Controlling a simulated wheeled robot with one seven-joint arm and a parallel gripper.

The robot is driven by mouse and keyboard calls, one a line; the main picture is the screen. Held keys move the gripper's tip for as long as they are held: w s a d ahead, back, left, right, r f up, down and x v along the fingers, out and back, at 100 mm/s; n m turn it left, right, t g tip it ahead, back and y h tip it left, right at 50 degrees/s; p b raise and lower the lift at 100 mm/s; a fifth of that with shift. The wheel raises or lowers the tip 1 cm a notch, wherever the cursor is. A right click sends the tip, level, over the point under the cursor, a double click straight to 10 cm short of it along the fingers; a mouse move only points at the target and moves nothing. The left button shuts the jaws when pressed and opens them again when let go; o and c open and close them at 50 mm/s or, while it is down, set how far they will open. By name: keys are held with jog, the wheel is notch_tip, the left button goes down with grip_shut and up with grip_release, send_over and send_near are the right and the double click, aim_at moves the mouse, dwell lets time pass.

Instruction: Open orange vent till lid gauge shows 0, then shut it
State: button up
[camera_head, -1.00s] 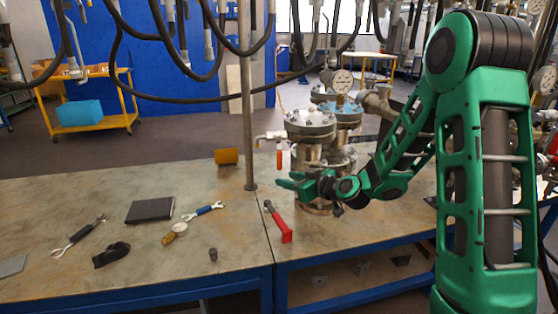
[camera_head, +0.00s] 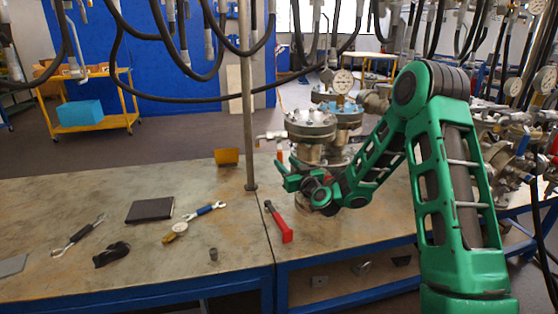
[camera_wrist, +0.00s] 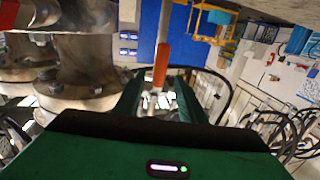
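The front flanged vessel (camera_head: 310,124) stands on the bench with a bolted lid. A second one (camera_head: 338,108) with blue bolts stands close behind it. A round white gauge (camera_head: 343,81) rises above the lids; its reading is too small to tell. The orange vent handle (camera_head: 280,152) hangs down from a pale side pipe left of the front vessel. My gripper (camera_head: 281,176) is just below the handle, left of the vessel. In the wrist view the orange handle (camera_wrist: 162,65) lines up between my two spread fingers (camera_wrist: 158,98); I cannot tell whether they touch it.
A metal post (camera_head: 249,130) stands left of my gripper. Wrenches, a black notebook (camera_head: 150,210) and a yellow block (camera_head: 227,157) lie on the left bench. Hoses hang overhead. More piping stands at right.

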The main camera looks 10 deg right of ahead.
aim_at(281, 158)
jog(key=shift+w+a, duration=0.2)
jog(key=shift+w, duration=0.75)
jog(key=shift+w+a, duration=0.15)
jog(key=shift+w, duration=0.85)
jog(key=shift+w+a, duration=0.2)
jog(key=shift+w, duration=0.75)
grip_shut()
